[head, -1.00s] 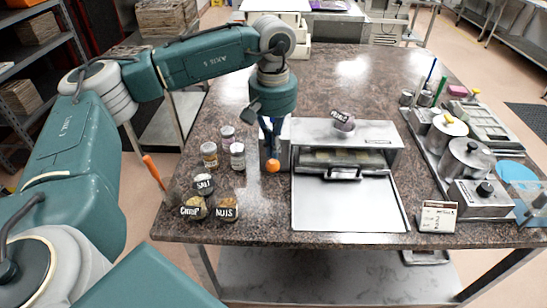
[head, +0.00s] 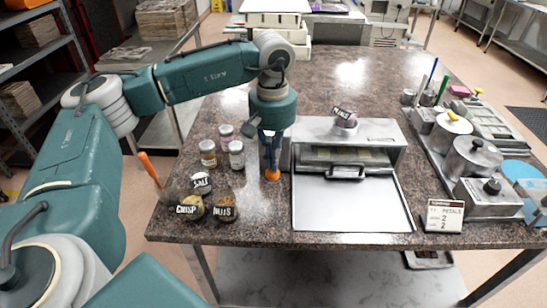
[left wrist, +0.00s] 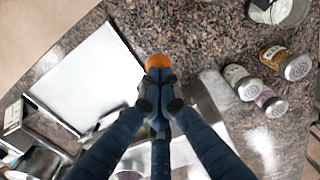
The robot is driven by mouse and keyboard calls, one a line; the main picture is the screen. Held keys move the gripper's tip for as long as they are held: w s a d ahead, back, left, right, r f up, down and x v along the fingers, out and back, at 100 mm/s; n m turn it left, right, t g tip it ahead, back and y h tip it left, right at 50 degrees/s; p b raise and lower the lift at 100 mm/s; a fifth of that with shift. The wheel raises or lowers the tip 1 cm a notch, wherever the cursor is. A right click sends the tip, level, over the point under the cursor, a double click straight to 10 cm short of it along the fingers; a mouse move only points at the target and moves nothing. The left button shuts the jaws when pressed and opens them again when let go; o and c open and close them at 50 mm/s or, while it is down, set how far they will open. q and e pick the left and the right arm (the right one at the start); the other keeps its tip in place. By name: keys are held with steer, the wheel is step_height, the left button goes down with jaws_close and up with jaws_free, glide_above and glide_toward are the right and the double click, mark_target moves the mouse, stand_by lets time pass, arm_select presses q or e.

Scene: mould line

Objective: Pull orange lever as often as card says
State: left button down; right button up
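The orange lever's round knob (head: 272,175) is at the left side of the metal press (head: 352,130). My left gripper (head: 271,165) comes down on it from above, fingers close together around its upper part. In the left wrist view the orange knob (left wrist: 158,62) shows just past the fingertips (left wrist: 158,76); the fingers hide the rest of the lever. The white card (head: 443,216) stands at the table's front right. It reads "PETALS", with small lines below that seem to end in 2. My right gripper is not in view.
Shaker jars (head: 208,153) and labelled bowls, such as NUTS (head: 224,208), stand left of the lever. A flat metal tray (head: 352,215) extends in front of the press. Pots and a metal box (head: 488,197) fill the right side.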

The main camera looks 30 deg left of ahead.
arm_select(q)
steer(key=shift+s+f+b, duration=0.1)
steer(key=shift+f+b, duration=0.25)
steer(key=shift+f, duration=0.35)
steer(key=shift+w+f+b, duration=0.2)
steer(key=shift+f+b, duration=0.95)
steer(key=shift+f, duration=0.3)
steer(key=shift+a, duration=0.1)
steer(key=shift+r, duration=0.15)
step_height(320, 180, up, 13)
steer(key=p, duration=0.8)
steer(key=shift+p, duration=0.35)
